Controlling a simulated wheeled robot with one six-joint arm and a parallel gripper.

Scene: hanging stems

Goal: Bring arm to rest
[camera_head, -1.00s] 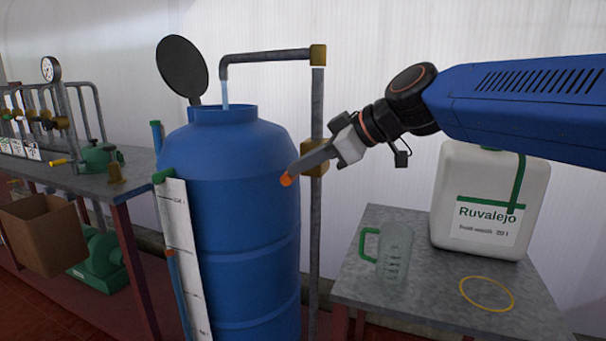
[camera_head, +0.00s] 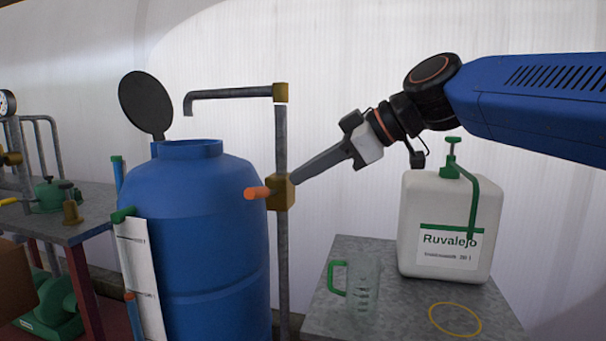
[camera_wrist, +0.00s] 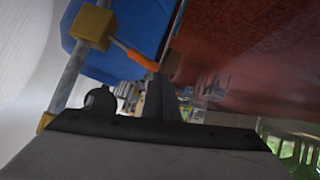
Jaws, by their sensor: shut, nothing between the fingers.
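My arm's blue link reaches in from the right in the head view. My gripper (camera_head: 297,180) is shut and empty, its long grey fingers pointing down-left to the brass valve (camera_head: 285,191) on the standing pipe. The valve's orange lever (camera_head: 257,193) points left, towards the blue barrel. In the wrist view the orange lever (camera_wrist: 136,56) ends close to my shut fingertips (camera_wrist: 160,78); I cannot tell whether they touch. The pipe's spout (camera_head: 189,104) hangs above the barrel's open mouth, with no water showing from it.
The blue barrel (camera_head: 205,240) stands left of the pipe, its dark round lid (camera_head: 145,103) raised. A side table (camera_head: 395,310) at the right holds a clear jug (camera_head: 362,285), a white canister (camera_head: 450,225) and a yellow ring (camera_head: 455,334). A bench stands at the left.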

